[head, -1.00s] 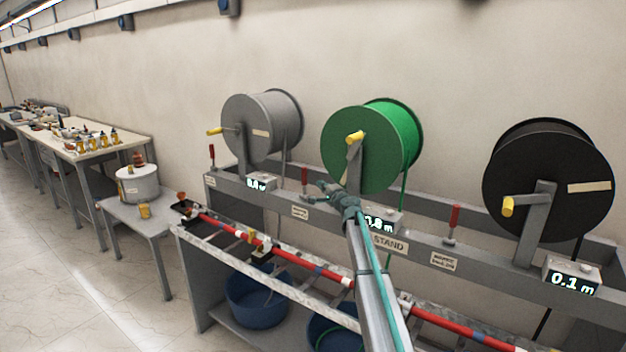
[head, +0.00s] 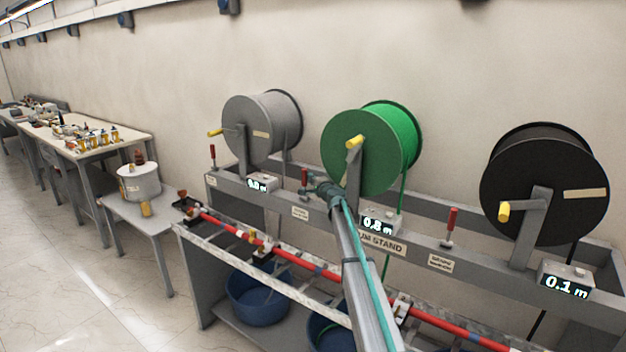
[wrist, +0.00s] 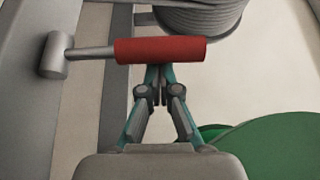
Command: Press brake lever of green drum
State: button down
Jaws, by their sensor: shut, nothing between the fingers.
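The green drum (head: 362,155) hangs on the stand in the middle, with a yellow crank knob on its face. A red-handled brake lever (head: 304,176) stands upright on the stand's rail at the green drum's lower left. My gripper (head: 309,188) is beside this lever, partly hidden by my own arm. In the wrist view the red handle (wrist: 160,50) lies across the picture, just ahead of the fingertips. There my gripper (wrist: 160,72) is shut and empty, its tips at or touching the handle; I cannot tell which. The green drum's edge (wrist: 275,145) shows at lower right.
The grey drum (head: 250,125) is left and the black drum (head: 530,185) right, with red levers (head: 212,156) (head: 452,222) on the rail. A red tube (head: 300,262) runs along the front rack. Blue tubs (head: 258,295) sit below. Tables stand at far left.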

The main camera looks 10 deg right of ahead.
jog(key=b, duration=0.2)
jog(key=shift+s+a+f+b, duration=0.1)
jog(key=shift+s+f+b, duration=0.05)
jog(key=shift+f+b, duration=0.15)
jog(key=shift+r+b, duration=0.25)
jog(key=shift+b, duration=0.1)
